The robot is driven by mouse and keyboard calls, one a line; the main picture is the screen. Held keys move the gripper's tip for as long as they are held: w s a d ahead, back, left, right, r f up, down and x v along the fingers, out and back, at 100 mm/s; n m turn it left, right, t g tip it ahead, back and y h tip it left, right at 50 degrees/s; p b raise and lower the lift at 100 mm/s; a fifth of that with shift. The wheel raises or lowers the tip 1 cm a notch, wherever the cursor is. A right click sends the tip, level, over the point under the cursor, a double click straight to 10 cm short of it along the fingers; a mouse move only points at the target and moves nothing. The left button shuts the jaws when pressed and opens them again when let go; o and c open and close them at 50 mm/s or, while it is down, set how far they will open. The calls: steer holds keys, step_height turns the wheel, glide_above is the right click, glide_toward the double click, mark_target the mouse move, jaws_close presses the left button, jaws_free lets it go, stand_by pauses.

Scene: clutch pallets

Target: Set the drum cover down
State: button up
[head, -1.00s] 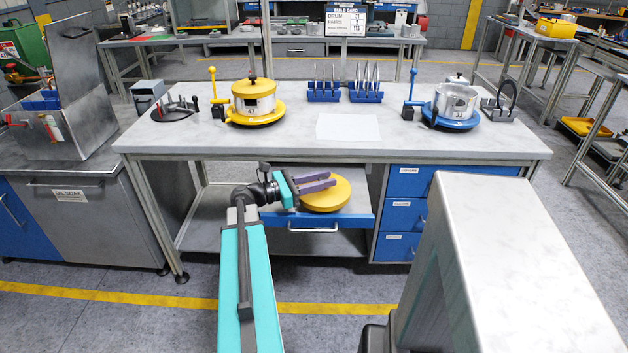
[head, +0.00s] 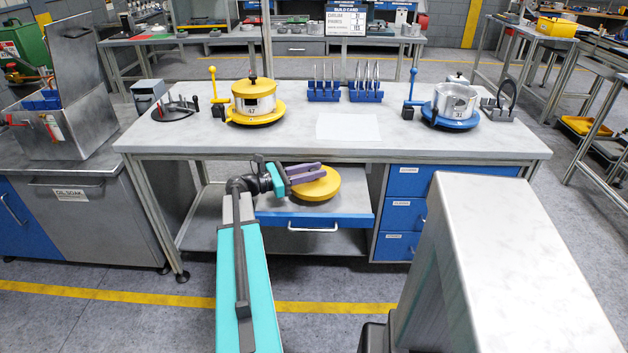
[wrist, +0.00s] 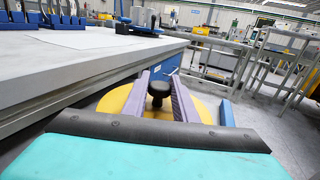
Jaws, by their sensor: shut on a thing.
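The drum cover is a flat yellow disc (head: 322,190) with a black knob (wrist: 158,90). In the wrist view, the knob sits between the two purple fingers of my gripper (head: 322,169), which is shut on it. The disc spreads out below the fingers and looks about level. In the head view, the cover is at the front of the bench, below the bench top and over the blue-fronted pull-out shelf (head: 272,221). I cannot tell whether it touches the shelf. The fingers hide part of the disc.
A white sheet (head: 348,127) lies on the bench top (head: 300,146). A yellow-based drum (head: 254,100) stands left of it, a blue-based drum (head: 455,103) right. Blue racks (head: 323,94) stand behind the sheet. Blue drawers (head: 405,215) are right of the shelf.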

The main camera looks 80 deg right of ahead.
steer(key=shift+f, duration=1.75)
steer(key=shift+f, duration=0.1)
steer(key=o, duration=1.1)
steer(key=shift+w, duration=0.1)
steer(key=v, duration=1)
steer(key=shift+w+a+b, duration=0.2)
steer(key=shift+w+b, duration=0.05)
steer(key=shift+b, duration=0.1)
steer(key=shift+w+a, duration=0.35)
steer(key=shift+w, duration=0.2)
steer(key=shift+r, duration=0.25)
